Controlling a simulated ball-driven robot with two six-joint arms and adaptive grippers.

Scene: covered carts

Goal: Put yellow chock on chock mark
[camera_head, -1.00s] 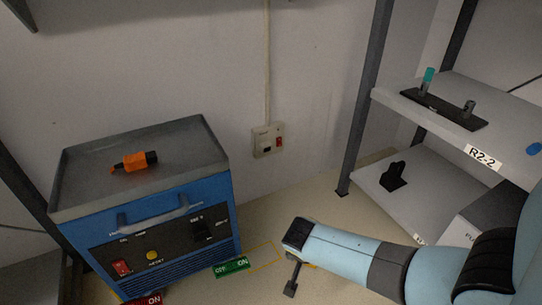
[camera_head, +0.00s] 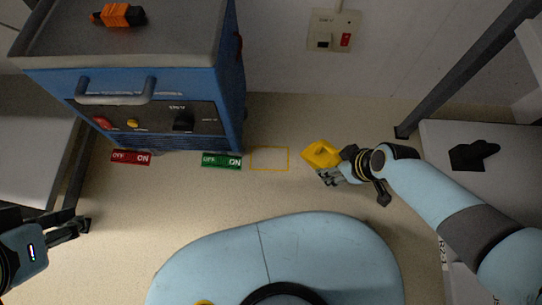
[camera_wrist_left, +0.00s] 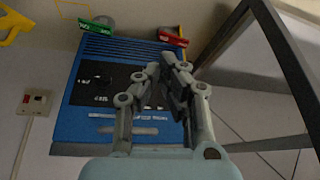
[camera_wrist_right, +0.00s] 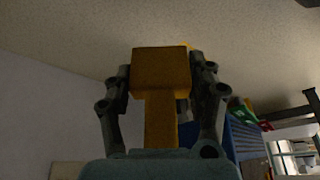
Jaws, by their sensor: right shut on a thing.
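The yellow chock (camera_head: 321,154) is held in my right gripper (camera_head: 333,163), just right of the chock mark (camera_head: 268,158), a yellow outlined rectangle on the floor. A small gap shows between chock and mark; I cannot tell whether the chock touches the floor. In the right wrist view the chock (camera_wrist_right: 160,72) sits between both fingers (camera_wrist_right: 160,85). The left wrist view shows part of the chock (camera_wrist_left: 12,24) at the top left corner.
The blue cart (camera_head: 160,105) stands left of the mark, with an orange tool (camera_head: 118,15) on top. Red (camera_head: 131,157) and green (camera_head: 221,161) OFF/ON pedals lie at its foot. A shelf (camera_head: 435,145) stands at the right. The mark's floor area is clear.

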